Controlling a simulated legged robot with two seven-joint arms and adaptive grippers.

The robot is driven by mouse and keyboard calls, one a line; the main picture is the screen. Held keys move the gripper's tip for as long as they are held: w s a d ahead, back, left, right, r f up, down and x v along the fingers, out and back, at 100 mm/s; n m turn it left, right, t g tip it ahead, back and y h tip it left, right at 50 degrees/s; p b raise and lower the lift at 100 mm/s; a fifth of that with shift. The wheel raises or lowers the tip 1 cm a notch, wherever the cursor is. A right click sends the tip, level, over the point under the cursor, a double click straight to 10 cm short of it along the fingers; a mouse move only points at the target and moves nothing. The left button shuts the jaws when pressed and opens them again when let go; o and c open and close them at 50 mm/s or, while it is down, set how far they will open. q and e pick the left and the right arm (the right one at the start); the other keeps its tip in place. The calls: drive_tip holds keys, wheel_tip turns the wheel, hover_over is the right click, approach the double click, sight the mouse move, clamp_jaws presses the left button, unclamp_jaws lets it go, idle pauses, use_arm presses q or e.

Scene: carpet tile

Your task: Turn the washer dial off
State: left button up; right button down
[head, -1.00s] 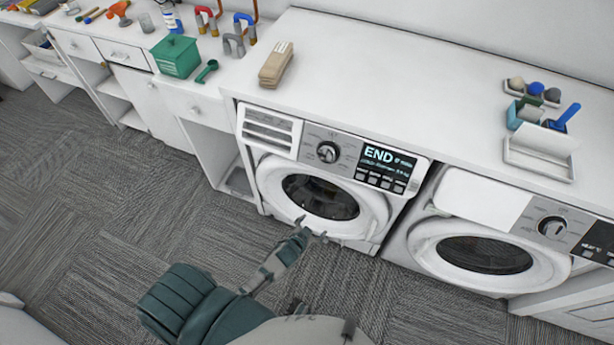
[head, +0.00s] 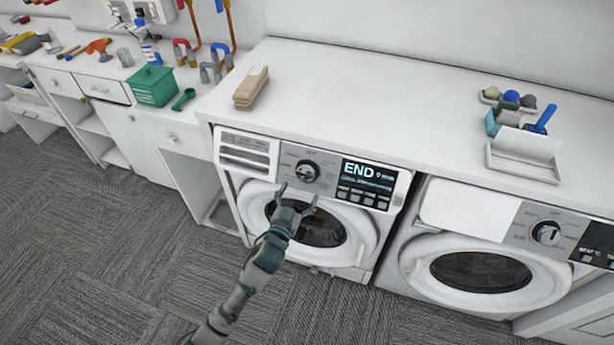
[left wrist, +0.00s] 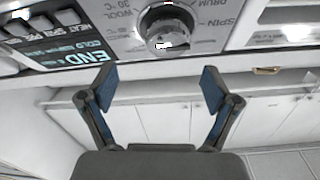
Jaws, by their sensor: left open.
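The washer (head: 228,184) is the left of two front-loading machines under the counter. Its round dial (head: 307,171) sits on the grey control panel, left of a lit display (head: 368,175) reading END. In the left wrist view the dial (left wrist: 168,30) is at the top, with printed labels around it, and the display (left wrist: 88,55) is at upper left. My left gripper (head: 297,195) is open and empty, just below the dial in the head view and in front of the door. In the left wrist view its fingertips (left wrist: 157,85) are apart, with the dial beyond them, not touched.
A second machine (head: 480,240) with its own dial (head: 546,234) stands to the right. The carpet floor is clear at left.

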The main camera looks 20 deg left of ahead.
sight(303, 177)
use_arm(q)
drive_tip(key=w, duration=0.4)
drive_tip(key=w+a, duration=0.1)
drive_tip(key=w, duration=0.1)
drive_tip(key=shift+w+f+b, duration=0.2)
drive_tip(key=shift+b, duration=0.1)
drive_tip(key=shift+w+a, duration=0.35)
drive_tip(key=shift+w, duration=0.15)
drive_tip(key=shift+d+r, duration=0.15)
drive_tip(key=shift+d, duration=0.7)
drive_tip(key=c, duration=1.1)
drive_tip(key=shift+a+f, duration=0.2)
drive_tip(key=shift+a, duration=0.3)
drive_tip(key=shift+c, duration=0.2)
use_arm(e)
drive_tip(key=r, duration=0.1)
drive_tip(key=a+r, duration=0.1)
drive_tip(key=shift+r, duration=0.35)
